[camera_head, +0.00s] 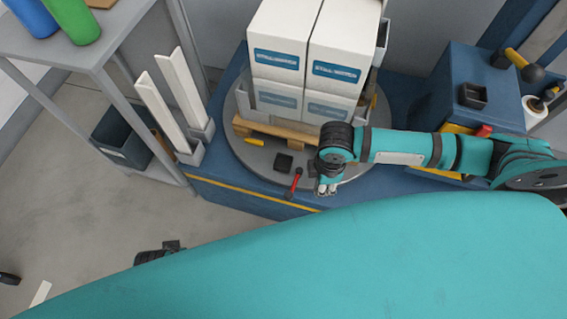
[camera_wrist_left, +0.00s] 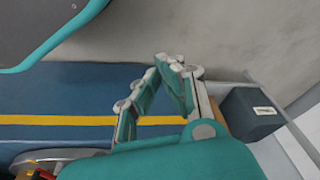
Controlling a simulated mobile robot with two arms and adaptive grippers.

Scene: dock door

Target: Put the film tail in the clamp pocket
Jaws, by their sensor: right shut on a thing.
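My right gripper (camera_head: 326,190) points down over the front edge of the round turntable (camera_head: 237,138). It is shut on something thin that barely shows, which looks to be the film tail. White boxes (camera_head: 281,56) stand stacked on a wooden pallet on the turntable; the lower ones look greyer, as if under clear film. A small black block (camera_head: 283,163) lies on the turntable left of the right gripper; I cannot tell whether it is the clamp pocket.
A red-handled tool (camera_head: 294,183) lies just left of the right gripper. White posts (camera_head: 163,110) and a dark bin (camera_head: 121,137) stand at the left beside a grey shelf (camera_head: 107,34). A blue cabinet (camera_head: 470,85) is at the right. The floor at lower left is mostly clear.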

